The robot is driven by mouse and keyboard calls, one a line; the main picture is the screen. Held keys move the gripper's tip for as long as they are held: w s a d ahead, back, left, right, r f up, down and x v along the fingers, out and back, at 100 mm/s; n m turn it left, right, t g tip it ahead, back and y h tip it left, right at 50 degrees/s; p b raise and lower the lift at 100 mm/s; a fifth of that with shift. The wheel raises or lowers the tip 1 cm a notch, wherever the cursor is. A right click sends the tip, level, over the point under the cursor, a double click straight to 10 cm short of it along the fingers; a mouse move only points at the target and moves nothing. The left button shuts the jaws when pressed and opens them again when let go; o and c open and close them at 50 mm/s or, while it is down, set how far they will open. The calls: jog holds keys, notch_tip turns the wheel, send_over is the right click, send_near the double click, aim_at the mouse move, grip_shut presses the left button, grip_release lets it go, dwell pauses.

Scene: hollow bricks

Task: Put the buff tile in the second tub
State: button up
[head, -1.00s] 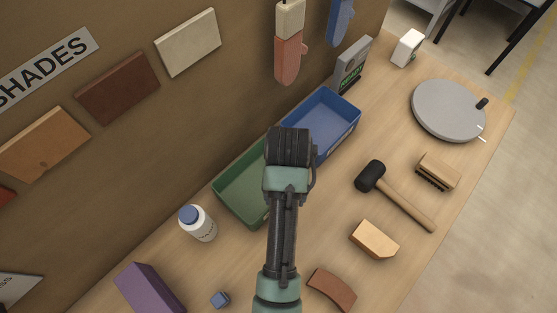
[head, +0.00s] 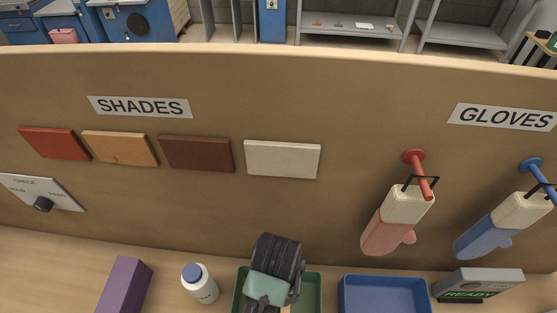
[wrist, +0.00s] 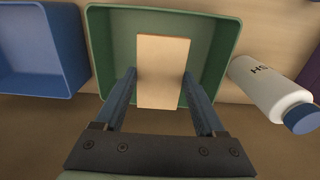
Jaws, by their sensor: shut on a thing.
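The buff tile (wrist: 162,62) is a flat pale tan slab, seen in the wrist view between the two fingers of my gripper (wrist: 160,80). My gripper is shut on it, and the tile is over or inside the green tub (wrist: 218,55); its height above the floor of the tub is hard to tell. In the head view my gripper (head: 273,270) hides much of the green tub (head: 314,292) and nearly all of the tile. The blue tub (head: 385,281) stands to the right of the green one; its visible inside is empty.
A white bottle (head: 203,289) with a blue cap stands left of the green tub, and a purple block (head: 125,285) further left. A display reading READY (head: 480,284) is right of the blue tub. Shade tiles, including a cream one (head: 282,159), and gloves (head: 393,226) are on the board behind.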

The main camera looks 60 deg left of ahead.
notch_tip(320, 180, down, 9)
jog(key=shift+f, duration=0.2)
jog(key=shift+f, duration=0.1)
jog(key=o, duration=1.5)
notch_tip(320, 180, up, 12)
jog(key=shift+r, duration=0.1)
jog(key=shift+s, duration=0.1)
